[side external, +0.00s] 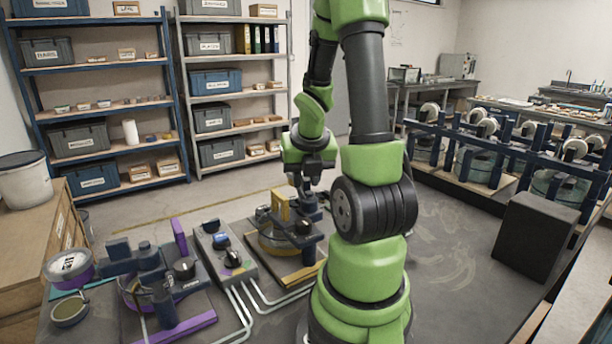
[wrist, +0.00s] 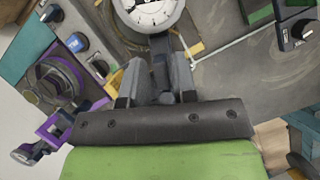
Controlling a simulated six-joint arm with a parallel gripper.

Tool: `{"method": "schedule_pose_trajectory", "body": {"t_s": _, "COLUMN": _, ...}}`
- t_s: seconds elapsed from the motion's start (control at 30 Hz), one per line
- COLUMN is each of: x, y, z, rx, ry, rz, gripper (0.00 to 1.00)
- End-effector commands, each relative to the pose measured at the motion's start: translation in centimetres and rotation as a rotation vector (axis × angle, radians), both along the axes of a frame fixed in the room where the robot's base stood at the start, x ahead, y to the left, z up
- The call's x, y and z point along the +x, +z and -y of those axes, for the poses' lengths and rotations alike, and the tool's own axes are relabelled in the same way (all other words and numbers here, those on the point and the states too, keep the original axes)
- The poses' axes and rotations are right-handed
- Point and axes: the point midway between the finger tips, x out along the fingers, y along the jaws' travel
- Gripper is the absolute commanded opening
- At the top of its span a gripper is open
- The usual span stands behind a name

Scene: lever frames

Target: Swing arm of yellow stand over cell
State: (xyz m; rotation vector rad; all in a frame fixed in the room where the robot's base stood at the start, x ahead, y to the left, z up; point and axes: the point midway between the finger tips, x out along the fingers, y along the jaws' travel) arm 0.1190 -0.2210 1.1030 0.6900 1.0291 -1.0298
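The yellow stand (side external: 306,274) sits on the bench in the side view, with a yellow upright, dark blue parts and a round yellow-rimmed cell (side external: 278,246) low in it. My gripper (side external: 309,185) points down at the top of this stand, close to its upright and dark blue parts. In the wrist view, my grey fingers (wrist: 160,82) stand on either side of a dark bar (wrist: 159,52), which runs up toward a white-faced dial (wrist: 150,10). I cannot tell whether the fingers touch the bar. Yellow pieces (wrist: 194,49) show beside them. The stand's swing arm is not clearly distinguishable.
A purple stand (side external: 190,328) is at the left, with a grey control box (side external: 236,266) between the stands. Pale tubes (side external: 258,299) run along the front. A black box (side external: 535,235) stands right.

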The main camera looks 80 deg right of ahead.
Motion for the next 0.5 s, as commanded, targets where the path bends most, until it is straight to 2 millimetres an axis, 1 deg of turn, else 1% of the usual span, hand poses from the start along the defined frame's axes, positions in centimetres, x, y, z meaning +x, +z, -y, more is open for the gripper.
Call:
{"method": "schedule_pose_trajectory", "body": {"t_s": 0.03, "x": 0.0, "y": 0.0, "z": 0.0, "rx": 0.0, "ry": 0.0, "rz": 0.0, "gripper": 0.38}}
{"method": "schedule_pose_trajectory", "body": {"t_s": 0.07, "x": -0.01, "y": 0.0, "z": 0.0, "rx": 0.0, "ry": 0.001, "rz": 0.0, "gripper": 0.4}}
{"method": "schedule_pose_trajectory", "body": {"t_s": 0.33, "x": -0.05, "y": 0.04, "z": 0.01, "rx": -0.001, "ry": -0.001, "rz": -0.002, "gripper": 0.4}}
{"method": "schedule_pose_trajectory", "body": {"t_s": 0.5, "x": -0.22, "y": 0.84, "z": -0.15, "rx": -0.007, "ry": -0.005, "rz": -0.004, "gripper": 0.4}}
